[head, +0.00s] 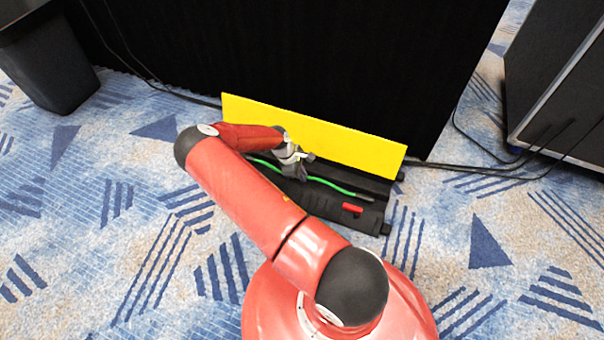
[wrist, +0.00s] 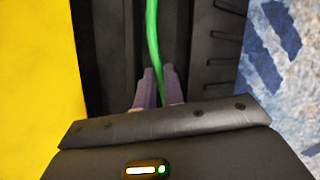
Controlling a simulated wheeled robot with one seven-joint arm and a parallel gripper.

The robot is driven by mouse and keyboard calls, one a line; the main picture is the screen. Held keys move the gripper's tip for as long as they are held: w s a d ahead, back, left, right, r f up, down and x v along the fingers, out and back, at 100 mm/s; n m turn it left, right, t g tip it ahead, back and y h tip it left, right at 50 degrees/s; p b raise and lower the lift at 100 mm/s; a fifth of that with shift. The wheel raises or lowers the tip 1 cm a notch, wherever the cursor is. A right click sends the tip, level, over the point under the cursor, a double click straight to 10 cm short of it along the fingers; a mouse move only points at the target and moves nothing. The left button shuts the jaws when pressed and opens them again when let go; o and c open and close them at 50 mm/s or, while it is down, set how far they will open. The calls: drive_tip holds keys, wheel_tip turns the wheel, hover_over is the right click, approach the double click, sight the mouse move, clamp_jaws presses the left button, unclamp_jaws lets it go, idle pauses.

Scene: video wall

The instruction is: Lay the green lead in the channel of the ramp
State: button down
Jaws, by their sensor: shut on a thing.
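The green lead (head: 332,185) runs along the black ramp (head: 371,216) in the head view, to the left and right of my gripper (head: 289,166). My gripper reaches down at the ramp, and its fingertips are hard to make out there. In the wrist view, my gripper (wrist: 156,88) is shut on the green lead (wrist: 152,35), which comes out from between the fingers toward the top of the picture. Below it is the dark channel (wrist: 122,50) of the ramp. I cannot tell whether the lead touches the channel floor.
A yellow lid (head: 330,137) stands open along the ramp's far side, before a black curtained wall (head: 300,50). A red piece (head: 352,208) lies on the ramp's right part. Black cables (head: 465,167) run right toward a case (head: 555,80). A black bin (head: 45,60) stands left.

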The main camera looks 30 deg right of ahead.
drive_tip(key=c, duration=1.4)
unclamp_jaws()
drive_tip(key=p+v, duration=0.1)
drive_tip(key=v, duration=0.6)
drive_tip(key=shift+w+a+r+p, duration=0.1)
drive_tip(key=shift+a+r+p, duration=0.05)
drive_tip(key=shift+r+p, duration=0.2)
